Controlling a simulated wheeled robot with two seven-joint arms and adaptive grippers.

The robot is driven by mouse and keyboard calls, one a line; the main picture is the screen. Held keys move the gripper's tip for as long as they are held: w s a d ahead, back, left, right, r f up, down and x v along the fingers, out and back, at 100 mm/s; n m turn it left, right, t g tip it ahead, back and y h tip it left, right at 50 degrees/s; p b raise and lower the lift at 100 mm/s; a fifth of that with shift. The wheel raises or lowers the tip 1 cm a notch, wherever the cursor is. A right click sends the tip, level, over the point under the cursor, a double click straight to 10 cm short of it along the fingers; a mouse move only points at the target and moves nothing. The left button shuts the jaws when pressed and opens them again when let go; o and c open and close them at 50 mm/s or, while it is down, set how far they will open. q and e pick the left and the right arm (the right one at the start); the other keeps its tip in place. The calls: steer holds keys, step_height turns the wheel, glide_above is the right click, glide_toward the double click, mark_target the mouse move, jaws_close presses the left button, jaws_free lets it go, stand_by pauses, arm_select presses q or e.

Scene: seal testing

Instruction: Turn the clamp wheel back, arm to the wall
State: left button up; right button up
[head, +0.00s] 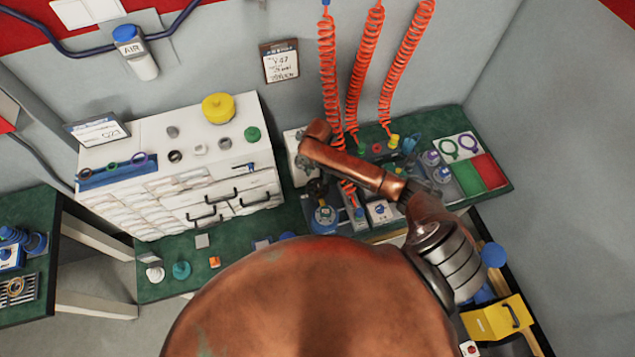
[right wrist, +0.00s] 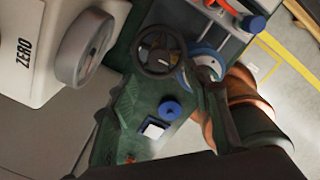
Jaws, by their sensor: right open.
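In the right wrist view the clamp wheel (right wrist: 160,52) is a dark, spoked handwheel with a light mark near its hub. My right gripper (right wrist: 160,78) is open, with its dark fingers reaching toward the wheel from either side. I cannot tell whether they touch it. Which way the wheel's arm points is not clear. My left gripper is out of view.
A white housing marked ZERO with a grey knob (right wrist: 86,46) stands close to the left in the right wrist view. Coiled red hoses (head: 328,70) hang behind my arm. A white drawer cabinet (head: 180,180) stands left. A blue knob (right wrist: 170,110) lies below the wheel.

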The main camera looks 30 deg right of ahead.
mark_target(318, 184)
steer(key=shift+w+d+f, duration=0.1)
steer(key=shift+d, duration=0.05)
step_height(318, 184, down, 7)
steer(key=shift+f, duration=0.15)
steer(key=shift+c, duration=0.4)
jaws_close()
stand_by(0.3)
